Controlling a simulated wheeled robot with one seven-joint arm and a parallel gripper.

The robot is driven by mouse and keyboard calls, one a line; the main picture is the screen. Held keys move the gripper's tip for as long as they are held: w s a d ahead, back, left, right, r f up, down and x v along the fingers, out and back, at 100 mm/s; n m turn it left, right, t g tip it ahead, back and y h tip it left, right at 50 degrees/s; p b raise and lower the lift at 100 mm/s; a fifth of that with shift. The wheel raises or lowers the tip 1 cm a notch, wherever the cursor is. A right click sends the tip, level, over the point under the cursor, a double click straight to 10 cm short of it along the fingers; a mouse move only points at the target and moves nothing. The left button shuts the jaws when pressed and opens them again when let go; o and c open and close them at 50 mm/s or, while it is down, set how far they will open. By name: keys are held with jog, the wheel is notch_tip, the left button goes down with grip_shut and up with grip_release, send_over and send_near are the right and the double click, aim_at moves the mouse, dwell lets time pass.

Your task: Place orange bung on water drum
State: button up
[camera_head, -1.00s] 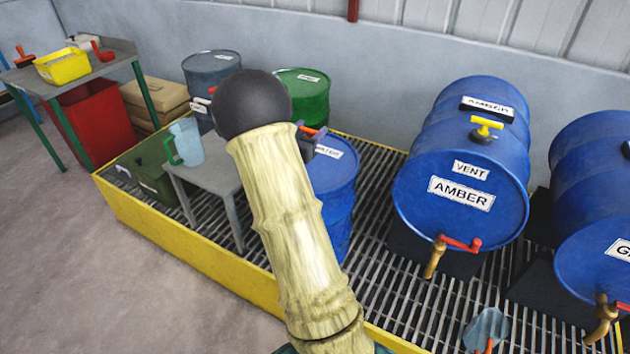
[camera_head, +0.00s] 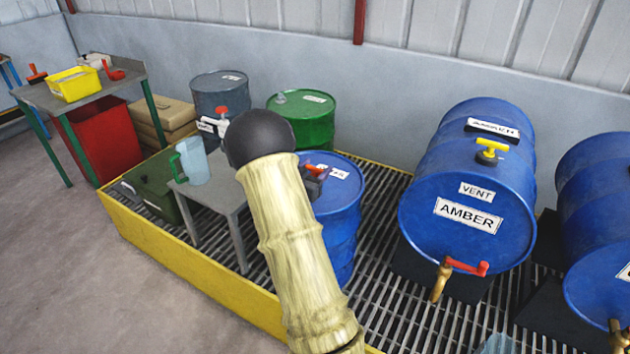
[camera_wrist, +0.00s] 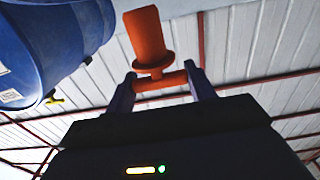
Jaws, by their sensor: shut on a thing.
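The orange bung (camera_wrist: 148,38) shows in the wrist view, with its crossbar held between the two fingers of my gripper (camera_wrist: 160,82) and its plug end away from my palm. In the head view my gripper (camera_head: 314,180) is mostly behind my arm, in front of the blue drum's top. The bung is barely visible there. The upright blue water drum (camera_head: 340,225) stands on the grating. Its white label is partly hidden by my gripper. My arm also hides part of its top, so I cannot tell whether the bung touches the drum.
A small grey table (camera_head: 222,196) with a jug (camera_head: 195,162) stands left of the drum. A green drum (camera_head: 315,128) and a grey drum (camera_head: 220,90) stand behind. The AMBER drum (camera_head: 462,170) lies at the right. A yellow-edged grating (camera_head: 190,258) carries them.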

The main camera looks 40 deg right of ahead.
jog(key=shift+f, duration=1.85)
jog(key=shift+f, duration=0.1)
jog(key=o, duration=1)
jog(key=shift+a, duration=0.1)
jog(key=v, duration=1.2)
jog(key=shift+b, duration=0.45)
